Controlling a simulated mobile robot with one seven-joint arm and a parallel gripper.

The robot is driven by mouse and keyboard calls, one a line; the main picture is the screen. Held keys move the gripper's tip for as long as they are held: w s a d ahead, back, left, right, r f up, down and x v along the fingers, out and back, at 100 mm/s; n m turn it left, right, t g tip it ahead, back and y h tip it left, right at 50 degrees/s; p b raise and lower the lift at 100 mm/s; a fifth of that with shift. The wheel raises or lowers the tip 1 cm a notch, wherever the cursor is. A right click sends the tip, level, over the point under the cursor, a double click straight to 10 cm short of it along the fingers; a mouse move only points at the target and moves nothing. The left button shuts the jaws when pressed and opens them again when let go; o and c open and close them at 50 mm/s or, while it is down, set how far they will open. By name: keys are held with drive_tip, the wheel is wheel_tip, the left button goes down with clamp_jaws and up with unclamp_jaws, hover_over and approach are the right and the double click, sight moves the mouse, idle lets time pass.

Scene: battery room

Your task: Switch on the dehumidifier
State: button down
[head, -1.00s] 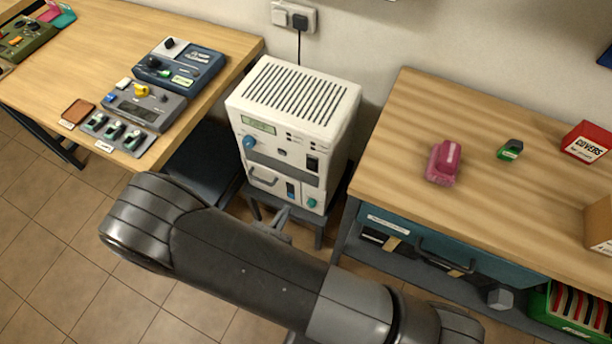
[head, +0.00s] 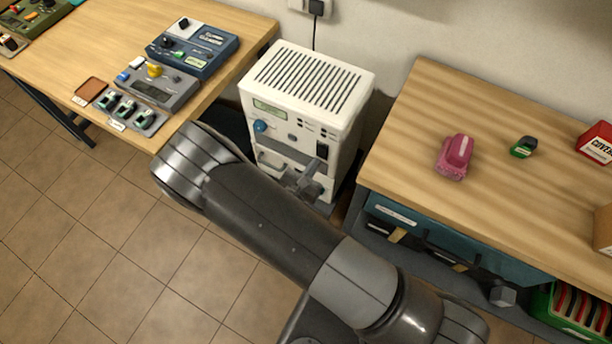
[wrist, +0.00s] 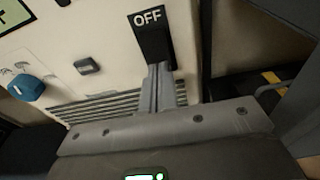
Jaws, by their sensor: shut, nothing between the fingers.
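The dehumidifier (head: 308,85) is a white box with a slotted top, standing between the two benches. Its front has a small display (head: 268,107), a blue knob (head: 261,126) and a black rocker switch (head: 322,149). In the wrist view the switch (wrist: 152,42) carries the word OFF on its upper part. My gripper (wrist: 158,72) is shut and empty, its fingertips at the lower part of the switch; I cannot tell whether they touch it. In the head view my gripper (head: 316,168) is just below the switch, and my arm hides the lower front.
The left bench (head: 235,25) holds several control boxes. The right bench (head: 400,150) has a pink object (head: 455,157), a small green-and-black item (head: 523,147) and a red box (head: 597,142). Its teal drawer (head: 460,245) is beside my arm. A wall socket (head: 318,8) is behind.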

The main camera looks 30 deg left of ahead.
drive_tip(key=shift+w+f, duration=0.1)
drive_tip(key=shift+w, duration=0.4)
drive_tip(key=shift+w, duration=0.1)
drive_tip(key=shift+w, duration=0.1)
drive_tip(key=s+f, duration=0.2)
drive_tip(key=s, duration=1.2)
drive_tip(key=shift+r, duration=0.1)
